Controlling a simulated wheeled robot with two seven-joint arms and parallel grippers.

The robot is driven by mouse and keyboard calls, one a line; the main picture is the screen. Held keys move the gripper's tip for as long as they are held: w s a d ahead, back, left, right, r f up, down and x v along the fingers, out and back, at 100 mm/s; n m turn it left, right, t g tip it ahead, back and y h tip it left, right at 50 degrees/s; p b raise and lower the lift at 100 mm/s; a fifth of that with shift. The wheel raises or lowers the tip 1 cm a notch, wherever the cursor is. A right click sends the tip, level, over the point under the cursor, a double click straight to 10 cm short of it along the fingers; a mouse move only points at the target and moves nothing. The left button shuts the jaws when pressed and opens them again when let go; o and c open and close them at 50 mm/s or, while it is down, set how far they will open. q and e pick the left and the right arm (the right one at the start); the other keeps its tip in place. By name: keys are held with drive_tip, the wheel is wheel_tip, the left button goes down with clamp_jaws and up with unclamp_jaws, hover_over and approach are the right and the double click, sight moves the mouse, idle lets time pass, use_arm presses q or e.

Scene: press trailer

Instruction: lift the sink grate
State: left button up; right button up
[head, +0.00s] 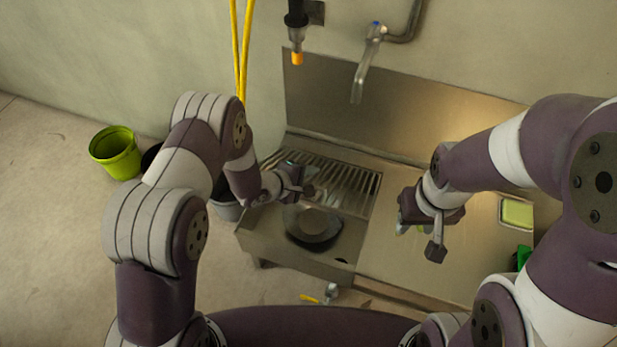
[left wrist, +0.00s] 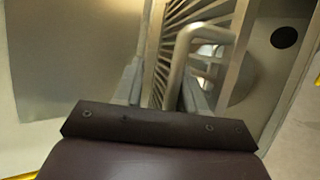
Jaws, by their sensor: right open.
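The sink grate (head: 345,182) is a set of parallel metal bars over the left part of the steel sink unit (head: 400,265). In the left wrist view, its bars (left wrist: 180,18) run away from my gripper, and a bent metal tube handle (left wrist: 200,30) rises from it. My left gripper (head: 312,190) is over the near left part of the grate. Its fingers (left wrist: 163,92) stand apart, with one leg of the handle close to the right finger; contact is unclear. My right gripper (head: 422,240) is open above the steel counter, its fingertips partly hidden.
A faucet (head: 366,65) and an orange-tipped spray nozzle (head: 297,50) hang on the back wall. A dark round pan-like thing (head: 313,238) shows in front of the grate. A yellow-green sponge-like block (head: 517,212) lies on the right. A green bucket (head: 116,152) stands on the left floor.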

use_arm(q)
drive_tip(key=shift+s+a+r, duration=0.1)
drive_tip(key=shift+a+r, duration=0.1)
drive_tip(key=shift+r, duration=0.15)
drive_tip(key=p+v, duration=0.4)
drive_tip(key=v, duration=0.8)
drive_tip(key=shift+f, duration=0.2)
